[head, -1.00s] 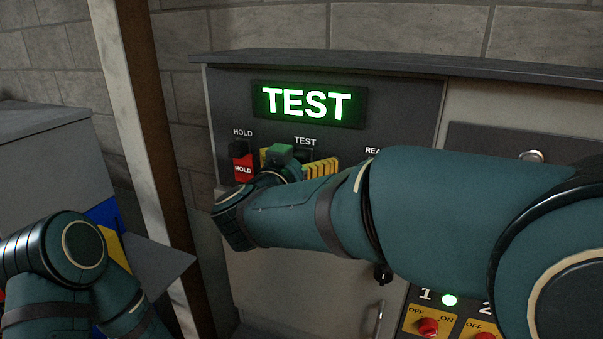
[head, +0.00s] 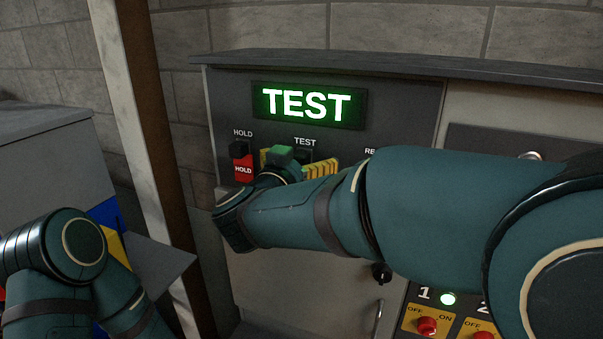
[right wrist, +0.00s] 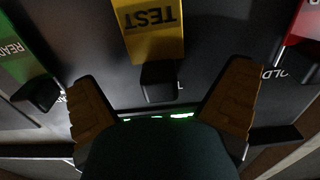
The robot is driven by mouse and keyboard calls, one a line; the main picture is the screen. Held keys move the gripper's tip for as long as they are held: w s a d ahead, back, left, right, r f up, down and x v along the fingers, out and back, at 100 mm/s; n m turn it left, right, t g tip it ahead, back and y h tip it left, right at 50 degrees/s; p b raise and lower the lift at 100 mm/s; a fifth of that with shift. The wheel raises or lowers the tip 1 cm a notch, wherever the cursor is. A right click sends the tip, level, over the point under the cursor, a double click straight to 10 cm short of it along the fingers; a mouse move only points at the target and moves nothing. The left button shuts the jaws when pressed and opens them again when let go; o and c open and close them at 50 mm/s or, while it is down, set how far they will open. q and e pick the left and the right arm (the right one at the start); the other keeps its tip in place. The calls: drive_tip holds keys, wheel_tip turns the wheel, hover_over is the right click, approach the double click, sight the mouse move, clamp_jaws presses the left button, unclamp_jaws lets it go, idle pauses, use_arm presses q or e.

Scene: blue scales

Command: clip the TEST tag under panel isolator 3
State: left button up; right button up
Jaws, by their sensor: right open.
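The yellow TEST tag (right wrist: 148,32) hangs from a black clip (right wrist: 160,82) on the dark panel, upside down in the right wrist view. In the head view it is hidden behind my right gripper (head: 294,162), below the printed TEST label. My right gripper is open, and in the right wrist view (right wrist: 162,102) its two yellow-brown fingers stand apart on either side of the clip. I cannot tell whether they touch it. Isolator 3 is not visible; my right arm covers that side of the panel. My left arm shows, but its gripper does not.
A red HOLD tag (head: 243,169) hangs left of the gripper, and a green READY tag (right wrist: 22,55) on the other side. A lit TEST display (head: 306,105) is above. Red isolator knobs 1 (head: 428,326) and 2 (head: 483,336) are low right. A post (head: 150,150) stands left.

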idle(0.3)
drive_tip(key=shift+s, duration=0.1)
clamp_jaws()
drive_tip(key=shift+s+a, duration=0.15)
drive_tip(key=shift+v, duration=2.7)
